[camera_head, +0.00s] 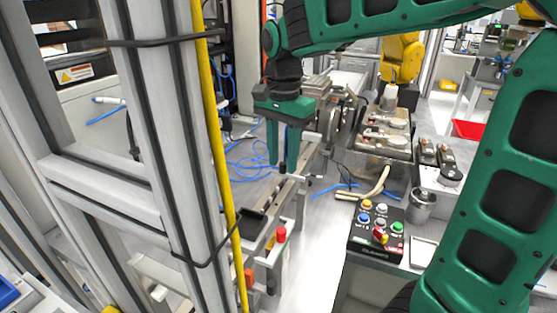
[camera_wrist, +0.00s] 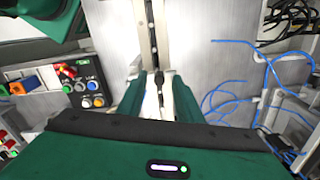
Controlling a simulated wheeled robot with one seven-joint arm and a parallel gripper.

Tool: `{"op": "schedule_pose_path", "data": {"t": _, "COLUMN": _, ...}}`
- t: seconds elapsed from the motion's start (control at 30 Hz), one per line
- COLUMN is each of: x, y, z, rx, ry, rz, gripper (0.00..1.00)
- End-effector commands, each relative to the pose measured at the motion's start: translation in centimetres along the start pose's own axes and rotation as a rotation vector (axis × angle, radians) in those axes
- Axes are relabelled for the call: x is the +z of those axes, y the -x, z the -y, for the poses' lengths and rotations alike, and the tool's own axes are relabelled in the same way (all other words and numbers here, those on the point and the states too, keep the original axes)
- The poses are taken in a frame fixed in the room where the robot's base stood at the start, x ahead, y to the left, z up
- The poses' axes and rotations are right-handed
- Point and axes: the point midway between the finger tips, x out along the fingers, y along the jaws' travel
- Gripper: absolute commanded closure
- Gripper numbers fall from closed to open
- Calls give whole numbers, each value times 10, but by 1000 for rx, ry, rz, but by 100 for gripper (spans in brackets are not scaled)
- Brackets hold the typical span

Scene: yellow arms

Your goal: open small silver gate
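My green gripper (camera_head: 282,162) points down over a narrow silver rail (camera_head: 262,228) at the middle of the head view. Its two fingers are apart. In the wrist view, my gripper (camera_wrist: 162,85) has a small dark upright piece and pale metal between the fingers; I cannot tell whether either finger touches them. The silver rail also shows in the wrist view (camera_wrist: 153,35), running away from the fingers with a row of bolts. I cannot tell for certain which silver part is the gate, and the fingers hide part of the metal.
A button box (camera_head: 376,232) stands right of the rail, beside a metal cup (camera_head: 421,206). A grey frame post with a yellow cable (camera_head: 222,150) rises at left. Blue hoses (camera_head: 250,165) lie behind my gripper. A red-topped button (camera_head: 281,235) is near the rail.

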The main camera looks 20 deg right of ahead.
Motion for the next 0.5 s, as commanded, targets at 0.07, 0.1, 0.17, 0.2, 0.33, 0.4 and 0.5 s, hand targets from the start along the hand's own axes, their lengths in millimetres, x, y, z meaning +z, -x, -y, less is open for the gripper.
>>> {"op": "schedule_pose_path", "data": {"t": 0.07, "x": 0, "y": -5, "z": 0, "rx": 0, "ry": 0, "rz": 0, "gripper": 68}}
{"op": "schedule_pose_path", "data": {"t": 0.1, "x": 0, "y": -6, "z": 0, "rx": -1, "ry": 0, "rz": 0, "gripper": 68}}
{"op": "schedule_pose_path", "data": {"t": 0.17, "x": 0, "y": -7, "z": 0, "rx": -1, "ry": 0, "rz": 0, "gripper": 68}}
{"op": "schedule_pose_path", "data": {"t": 0.2, "x": 0, "y": -8, "z": 0, "rx": -1, "ry": 0, "rz": 0, "gripper": 68}}
{"op": "schedule_pose_path", "data": {"t": 0.33, "x": 0, "y": -8, "z": 0, "rx": -1, "ry": 0, "rz": 0, "gripper": 68}}
{"op": "schedule_pose_path", "data": {"t": 0.4, "x": 0, "y": -8, "z": 0, "rx": -1, "ry": 0, "rz": 0, "gripper": 68}}
{"op": "schedule_pose_path", "data": {"t": 0.5, "x": 0, "y": -8, "z": 0, "rx": -1, "ry": 0, "rz": 0, "gripper": 92}}
